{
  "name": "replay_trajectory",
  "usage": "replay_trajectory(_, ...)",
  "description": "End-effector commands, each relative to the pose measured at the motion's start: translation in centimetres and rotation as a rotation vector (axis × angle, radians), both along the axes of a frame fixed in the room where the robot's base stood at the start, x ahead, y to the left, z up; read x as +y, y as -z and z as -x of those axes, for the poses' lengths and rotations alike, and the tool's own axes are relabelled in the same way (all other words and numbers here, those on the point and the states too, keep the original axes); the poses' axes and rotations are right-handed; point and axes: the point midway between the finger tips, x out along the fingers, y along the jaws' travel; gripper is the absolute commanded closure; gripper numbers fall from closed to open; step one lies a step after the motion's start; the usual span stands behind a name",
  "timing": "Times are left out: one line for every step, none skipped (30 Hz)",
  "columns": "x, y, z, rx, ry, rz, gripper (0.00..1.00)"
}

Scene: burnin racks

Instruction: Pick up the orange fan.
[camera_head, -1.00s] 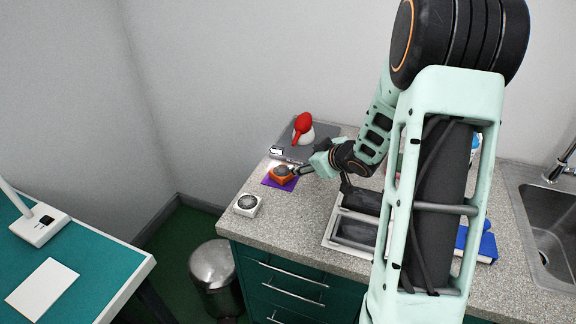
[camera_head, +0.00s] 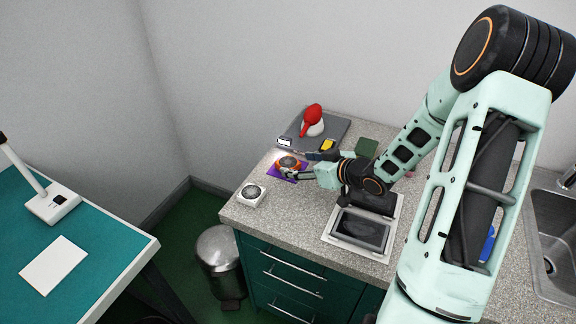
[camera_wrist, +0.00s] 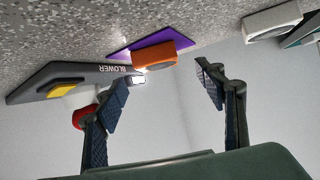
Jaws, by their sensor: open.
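The orange fan (camera_head: 288,163) lies on a purple mat (camera_head: 273,173) on the speckled counter, near its left end. My gripper (camera_head: 296,166) is at its right side in the head view and hides part of it. In the wrist view the orange fan (camera_wrist: 154,55) shows beyond and between the fingertips of my open gripper (camera_wrist: 160,85). The jaws hold nothing. The purple mat (camera_wrist: 122,50) shows beside the fan there. I cannot tell whether a fingertip touches the fan.
A white fan (camera_head: 251,194) stands nearer the counter's front edge. Behind is a grey board (camera_head: 333,128), labelled BLOWER in the wrist view, with a red and white blower (camera_head: 312,122) and a yellow piece (camera_head: 328,145).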

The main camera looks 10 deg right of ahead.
Motion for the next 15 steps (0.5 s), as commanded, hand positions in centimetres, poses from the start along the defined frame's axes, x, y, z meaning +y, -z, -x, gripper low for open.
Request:
replay_trajectory(0.2,0.3,-0.3,0.0,0.0,-0.002,0.36)
replay_trajectory(0.3,0.5,-0.5,0.001,-0.001,-0.002,0.36)
replay_trajectory(0.6,0.9,-0.8,0.001,-0.004,-0.002,0.36)
replay_trajectory(0.7,1.1,-1.2,0.001,-0.004,-0.002,0.36)
replay_trajectory(0.8,1.3,-1.5,0.0,-0.002,-0.002,0.36)
replay_trajectory(1.0,1.7,-1.8,0.002,-0.002,-0.003,0.36)
replay_trajectory(1.1,1.9,-2.1,0.001,-0.003,-0.001,0.36)
replay_trajectory(1.4,2.1,-2.5,0.001,-0.004,-0.001,0.36)
replay_trajectory(1.6,2.4,-2.9,0.0,-0.003,0.0,0.36)
replay_trajectory(1.7,2.5,-3.1,0.0,-0.003,0.0,0.36)
replay_trajectory(1.8,2.6,-3.3,0.0,-0.002,0.0,0.36)
replay_trajectory(1.9,2.8,-3.5,0.0,-0.002,0.0,0.36)
replay_trajectory(2.0,2.8,-3.6,0.0,-0.002,-0.001,0.36)
replay_trajectory(2.0,2.9,-3.7,0.0,-0.002,-0.001,0.36)
replay_trajectory(2.0,2.9,-3.7,0.0,-0.001,0.0,0.36)
